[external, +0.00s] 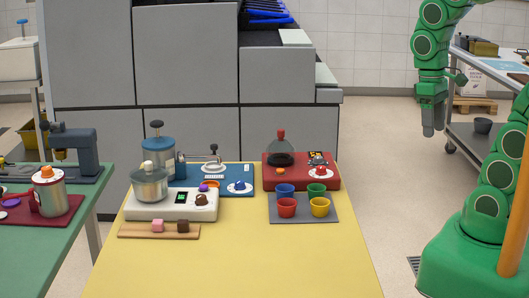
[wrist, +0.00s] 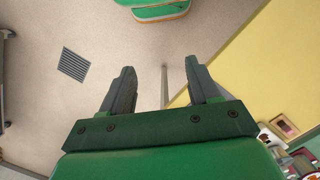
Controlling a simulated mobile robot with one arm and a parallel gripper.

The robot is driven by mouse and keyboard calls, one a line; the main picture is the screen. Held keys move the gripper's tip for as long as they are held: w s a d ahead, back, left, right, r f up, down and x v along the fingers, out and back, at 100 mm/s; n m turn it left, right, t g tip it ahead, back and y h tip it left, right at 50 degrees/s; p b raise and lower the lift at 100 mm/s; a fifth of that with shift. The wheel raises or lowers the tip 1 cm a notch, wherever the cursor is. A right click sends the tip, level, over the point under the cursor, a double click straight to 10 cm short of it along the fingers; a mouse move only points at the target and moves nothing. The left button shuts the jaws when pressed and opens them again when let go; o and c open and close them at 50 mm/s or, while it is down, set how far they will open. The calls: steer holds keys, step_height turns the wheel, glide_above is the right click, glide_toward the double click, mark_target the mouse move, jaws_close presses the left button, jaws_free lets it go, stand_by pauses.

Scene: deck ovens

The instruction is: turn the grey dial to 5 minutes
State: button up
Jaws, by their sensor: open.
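My gripper (external: 430,128) hangs at the upper right in the external view, pointing down, well to the right of the yellow table and apart from everything on it. In the wrist view my gripper (wrist: 162,88) has its two fingers spread with nothing between them. Small dials sit on the devices: one with a red knob (external: 321,172) on the red base, one with a blue knob (external: 239,186) on the blue base, and a brown knob (external: 201,200) on the white device. Which dial is the grey one, and its setting, I cannot tell at this size.
The yellow table (external: 250,255) has a clear front half. Four-coloured cups stand on a grey mat (external: 303,214). A pot (external: 149,186) sits on the white device (external: 172,212). A wooden board (external: 133,231) holds two small blocks. A metal cart (external: 472,120) stands behind my arm.

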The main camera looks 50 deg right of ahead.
steer(key=w+d+f+n, duration=0.2)
steer(key=w, duration=1.8)
steer(key=n+t, duration=0.2)
glide_toward(318, 157)
steer(key=shift+s+d+f, duration=0.1)
steer(key=shift+s, duration=0.15)
steer(key=shift+w+f, duration=0.45)
steer(key=shift+f, duration=3.8)
steer(key=c, duration=1)
